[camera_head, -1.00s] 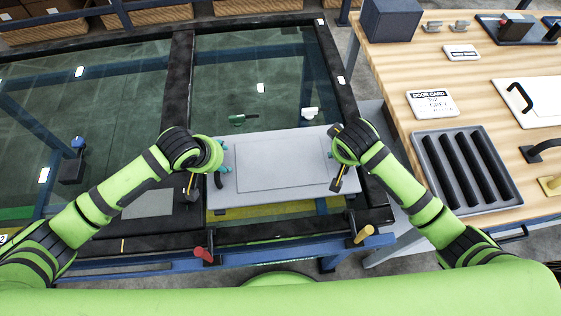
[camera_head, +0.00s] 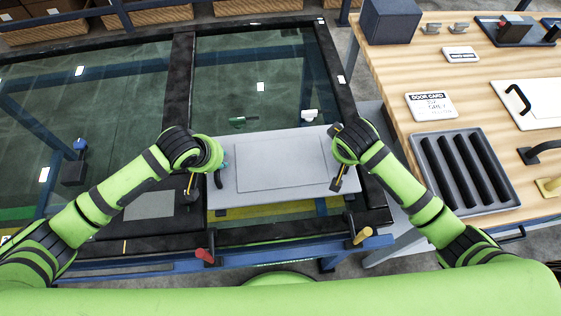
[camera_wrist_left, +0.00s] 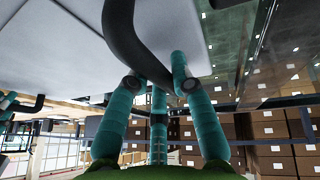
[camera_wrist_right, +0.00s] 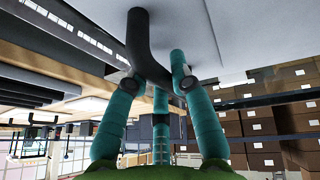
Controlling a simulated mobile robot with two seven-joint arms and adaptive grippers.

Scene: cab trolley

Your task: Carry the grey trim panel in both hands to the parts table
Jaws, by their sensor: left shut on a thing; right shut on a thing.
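The grey trim panel (camera_head: 285,165) lies level over the near right part of the dark-framed glass rack, in front of me. Whether it touches the rack I cannot tell. My left gripper (camera_head: 219,172) is at its left end, shut on a black curved handle; the left wrist view shows the teal fingers (camera_wrist_left: 155,80) around this handle (camera_wrist_left: 122,35). My right gripper (camera_head: 333,160) is at the right end, shut on the other black handle (camera_wrist_right: 140,45), seen in the right wrist view. The wooden-topped parts table (camera_head: 390,85) stands to the right.
The table carries a grooved dark tray (camera_head: 418,150), a door card sign (camera_head: 431,106), a white panel with a black handle (camera_head: 538,98) and a dark box (camera_head: 391,19). A green tool (camera_head: 243,121) lies beyond the grey panel. Red and yellow handles stick out at the rack's front edge.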

